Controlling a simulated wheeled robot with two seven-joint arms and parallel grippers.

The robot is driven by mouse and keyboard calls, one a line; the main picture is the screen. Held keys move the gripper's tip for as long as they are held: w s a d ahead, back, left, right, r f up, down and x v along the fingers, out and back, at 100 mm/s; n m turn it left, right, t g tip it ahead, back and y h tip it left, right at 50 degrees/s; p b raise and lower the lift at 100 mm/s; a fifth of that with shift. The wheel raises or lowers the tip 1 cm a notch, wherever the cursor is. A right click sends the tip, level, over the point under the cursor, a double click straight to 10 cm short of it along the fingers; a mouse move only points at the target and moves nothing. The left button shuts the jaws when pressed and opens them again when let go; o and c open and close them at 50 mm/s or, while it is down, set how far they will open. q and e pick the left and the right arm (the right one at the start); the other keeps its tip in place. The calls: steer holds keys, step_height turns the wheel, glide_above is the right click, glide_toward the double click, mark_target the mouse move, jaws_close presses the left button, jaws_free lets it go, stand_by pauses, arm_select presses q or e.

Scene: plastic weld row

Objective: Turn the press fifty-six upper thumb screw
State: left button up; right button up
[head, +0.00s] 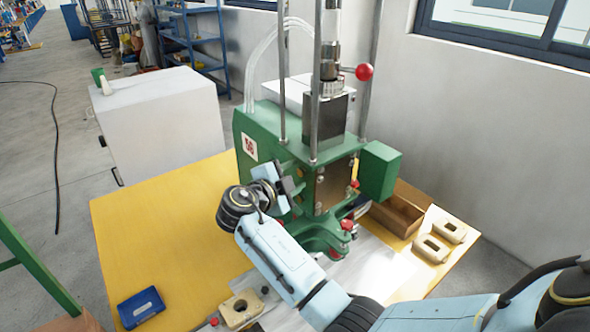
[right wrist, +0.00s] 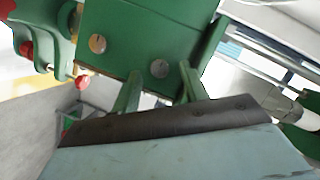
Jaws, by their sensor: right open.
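The green press (head: 262,128) stands on the yellow table and bears a white label with red figures, probably 56. My right gripper (head: 290,190) is at the press's left front side, its jaws open. In the right wrist view its two fingers (right wrist: 160,85) stand apart, pointing at a green face of the press (right wrist: 140,25). Two round metal screw heads show on that face, one to the left (right wrist: 97,43) and one lower right (right wrist: 159,68), nearer the fingers. I cannot tell which is the upper thumb screw. No contact is clear. My left gripper is not in view.
Red knobs (head: 347,225) stick out low on the press front. An open brown box (head: 397,214) and beige parts (head: 432,249) lie to the right. A blue case (head: 141,307) lies at the front left. The yellow table (head: 160,225) is clear left of the press.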

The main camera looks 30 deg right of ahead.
steer(key=shift+w+d+f, duration=0.1)
steer(key=shift+w+d, duration=0.1)
steer(key=shift+d, duration=0.25)
